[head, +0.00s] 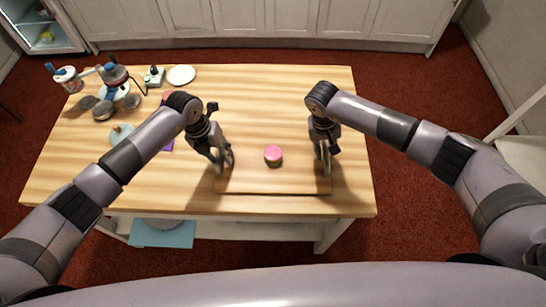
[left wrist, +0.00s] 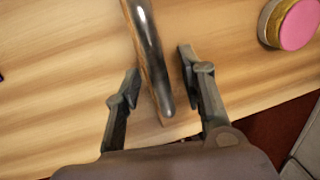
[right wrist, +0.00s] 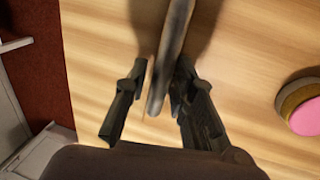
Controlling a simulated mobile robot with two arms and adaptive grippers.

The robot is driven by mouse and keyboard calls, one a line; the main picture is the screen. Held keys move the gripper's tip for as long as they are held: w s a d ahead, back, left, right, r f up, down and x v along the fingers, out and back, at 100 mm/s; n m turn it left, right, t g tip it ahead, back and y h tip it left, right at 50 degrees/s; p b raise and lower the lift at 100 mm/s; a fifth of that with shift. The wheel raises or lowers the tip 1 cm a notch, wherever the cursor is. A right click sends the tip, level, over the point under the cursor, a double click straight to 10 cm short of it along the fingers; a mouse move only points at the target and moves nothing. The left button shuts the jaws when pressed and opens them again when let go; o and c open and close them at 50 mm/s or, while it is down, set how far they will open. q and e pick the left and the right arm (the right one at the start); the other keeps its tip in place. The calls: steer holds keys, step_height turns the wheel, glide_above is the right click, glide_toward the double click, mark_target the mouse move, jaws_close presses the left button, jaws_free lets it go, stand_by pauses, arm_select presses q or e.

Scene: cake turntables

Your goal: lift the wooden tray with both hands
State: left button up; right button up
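The wooden tray (head: 245,182) lies flat on the table near its front edge, its wood much like the tabletop's. A round pink-topped item (head: 273,155) sits on it. My left gripper (head: 222,163) is at the tray's left end; in the left wrist view its open fingers (left wrist: 160,78) stand either side of a dark metal handle (left wrist: 148,55). My right gripper (head: 324,158) is at the right end; in the right wrist view its fingers (right wrist: 158,85) are apart around the other handle (right wrist: 173,50), the right finger very close to it. Contact there is unclear.
Several items stand at the table's (head: 275,90) back left: a stand-like device (head: 115,78), a cup (head: 68,78) and a white plate (head: 181,75). A purple item (head: 167,146) is partly hidden by my left arm. The table's back right is clear.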

steer(key=shift+c, duration=0.3)
arm_select(q)
steer(key=c, duration=0.5)
arm_select(e)
jaws_close()
arm_select(q)
jaws_close()
